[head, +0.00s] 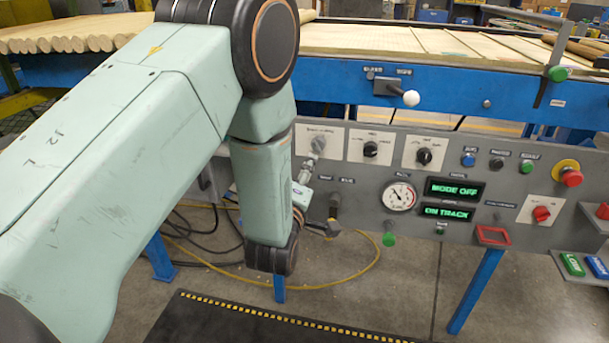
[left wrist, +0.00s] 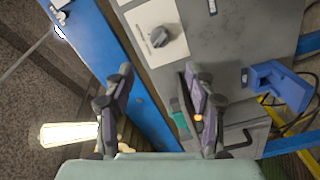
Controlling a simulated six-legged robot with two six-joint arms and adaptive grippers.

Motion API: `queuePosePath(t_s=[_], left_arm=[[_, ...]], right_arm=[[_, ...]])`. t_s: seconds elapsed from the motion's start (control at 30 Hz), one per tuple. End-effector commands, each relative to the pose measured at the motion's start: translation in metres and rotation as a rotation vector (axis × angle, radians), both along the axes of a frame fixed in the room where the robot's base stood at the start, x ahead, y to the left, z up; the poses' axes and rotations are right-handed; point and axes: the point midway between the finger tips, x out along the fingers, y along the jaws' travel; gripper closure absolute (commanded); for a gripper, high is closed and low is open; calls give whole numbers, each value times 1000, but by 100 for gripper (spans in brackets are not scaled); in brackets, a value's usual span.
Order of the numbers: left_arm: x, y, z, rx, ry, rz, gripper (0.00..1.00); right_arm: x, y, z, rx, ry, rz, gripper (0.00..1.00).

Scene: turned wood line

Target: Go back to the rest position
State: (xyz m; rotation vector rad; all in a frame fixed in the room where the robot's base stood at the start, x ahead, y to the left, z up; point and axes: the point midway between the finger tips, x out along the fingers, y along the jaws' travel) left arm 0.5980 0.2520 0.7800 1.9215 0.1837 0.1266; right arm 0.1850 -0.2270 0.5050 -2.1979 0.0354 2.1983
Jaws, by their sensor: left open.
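My left arm comes in from the left in the head view and bends down in front of the control panel (head: 360,205). Beyond the fingers is a grey panel face with a dark knob (left wrist: 158,37) on a white plate. I cannot tell whether a finger touches the panel. My right gripper is in neither view.
The panel carries a round gauge (head: 399,196), a display (head: 455,189) reading "MODE OFF", and a red mushroom button (head: 571,176). A blue bracket (left wrist: 281,84) sticks out in the wrist view. A yellow cable (head: 350,278) lies on the floor. A dark mat (head: 225,320) lies in front.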

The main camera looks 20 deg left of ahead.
Motion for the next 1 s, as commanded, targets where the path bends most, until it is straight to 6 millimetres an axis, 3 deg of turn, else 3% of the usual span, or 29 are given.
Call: queuePosePath(t_s=[0.37, 0.47, 0.57, 0.67, 0.8, 1.0], left_arm=[[0, 0, -4, 62, 29, -1, 44], [-4, -3, -23, 194, 138, -23, 44], [-23, -7, -60, 375, 332, -91, 44], [-61, -10, -105, 549, 556, -204, 44], [-135, -15, -161, 742, 849, -419, 44], [-258, -20, -205, 877, 1173, -765, 44]], right_arm=[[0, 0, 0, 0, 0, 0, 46], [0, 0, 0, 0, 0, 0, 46], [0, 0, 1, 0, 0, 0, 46], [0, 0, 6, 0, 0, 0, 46], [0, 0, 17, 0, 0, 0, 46], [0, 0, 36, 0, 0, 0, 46]])
